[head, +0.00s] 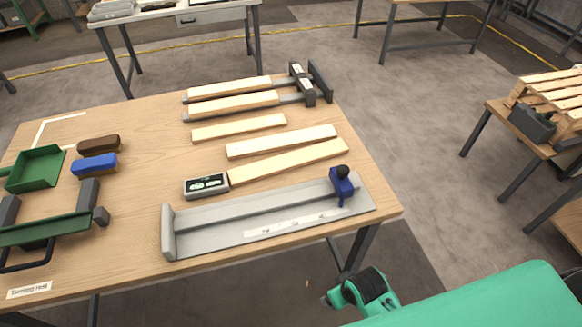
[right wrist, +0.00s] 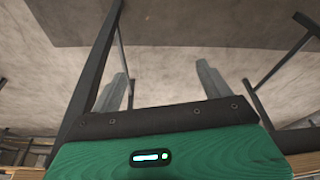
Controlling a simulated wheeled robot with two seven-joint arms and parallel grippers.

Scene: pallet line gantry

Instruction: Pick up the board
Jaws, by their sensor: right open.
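Three loose pale wooden boards lie on the wooden table (head: 130,215): a rear board (head: 238,128), a middle board (head: 282,141) and a front board (head: 289,162). I cannot tell which one is the task's board. My right gripper (right wrist: 162,78) shows in the right wrist view with its two grey fingers apart and nothing between them. My right arm is at the lower right of the head view, off the table's front right corner. My left gripper is not in view.
A grey metal fixture (head: 215,240) with a blue clamp (head: 342,184) lies along the front edge. A small grey display box (head: 206,185) sits beside the front board. Brown (head: 99,145) and blue (head: 95,164) brushes and a green tray (head: 36,168) stand at left.

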